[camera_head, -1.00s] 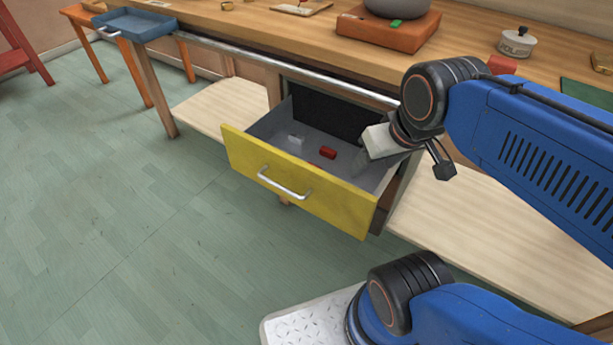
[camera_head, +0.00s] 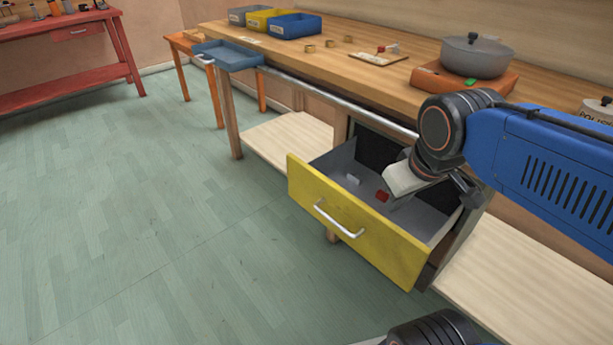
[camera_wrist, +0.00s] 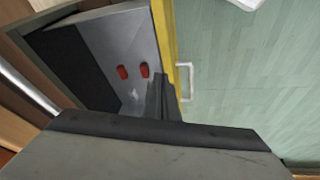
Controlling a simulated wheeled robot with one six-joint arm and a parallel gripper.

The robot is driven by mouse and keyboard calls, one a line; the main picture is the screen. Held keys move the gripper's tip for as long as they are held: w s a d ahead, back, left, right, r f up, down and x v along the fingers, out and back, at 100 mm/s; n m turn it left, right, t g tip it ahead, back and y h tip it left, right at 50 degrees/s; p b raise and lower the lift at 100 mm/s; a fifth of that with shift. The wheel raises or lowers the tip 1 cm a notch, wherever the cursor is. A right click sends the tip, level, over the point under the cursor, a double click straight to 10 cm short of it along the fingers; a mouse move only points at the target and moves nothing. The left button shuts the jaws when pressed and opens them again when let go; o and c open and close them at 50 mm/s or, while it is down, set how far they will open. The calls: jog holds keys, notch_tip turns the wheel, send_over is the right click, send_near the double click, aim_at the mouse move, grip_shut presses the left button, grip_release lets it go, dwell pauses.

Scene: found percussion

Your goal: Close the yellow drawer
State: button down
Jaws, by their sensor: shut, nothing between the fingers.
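The yellow drawer (camera_head: 350,225) stands pulled out below the wooden bench, its silver handle (camera_head: 337,218) facing the floor area. In the wrist view its yellow front (camera_wrist: 167,35) and handle (camera_wrist: 185,82) show near the middle. Inside the grey drawer lie red pieces (camera_wrist: 122,72) and a small pale piece (camera_head: 352,180).
The bench top (camera_head: 340,75) carries a pot (camera_head: 477,58) on an orange block and several bins. A blue drawer or tray (camera_head: 228,56) juts out at the bench's left end. Pale lower shelves (camera_head: 535,275) flank the drawer. The green floor (camera_head: 150,220) in front is clear.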

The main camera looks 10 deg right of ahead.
jog(key=w+a+r+n+g, duration=0.1)
jog(key=w+a+r+n, duration=0.35)
jog(key=w+n, duration=0.3)
jog(key=n+g+h, duration=0.1)
jog(key=n+h, duration=0.3)
jog(key=n, duration=1)
send_near(288, 158)
jog(key=s+a+r, duration=0.3)
jog(key=s+a, duration=0.1)
jog(key=s, duration=0.2)
jog(key=w+d+f, duration=0.4)
jog(key=d+f, duration=0.2)
jog(key=f, duration=0.3)
jog(key=shift+d+f, duration=0.25)
jog(key=shift+d, duration=0.05)
jog(key=shift+w+d, duration=0.1)
jog(key=shift+w, duration=0.1)
jog(key=w+d, duration=0.5)
jog(key=d, duration=0.4)
jog(key=w+d, duration=0.6)
jog(key=d, duration=0.4)
jog(key=shift+d, duration=0.2)
jog(key=shift+a, duration=0.15)
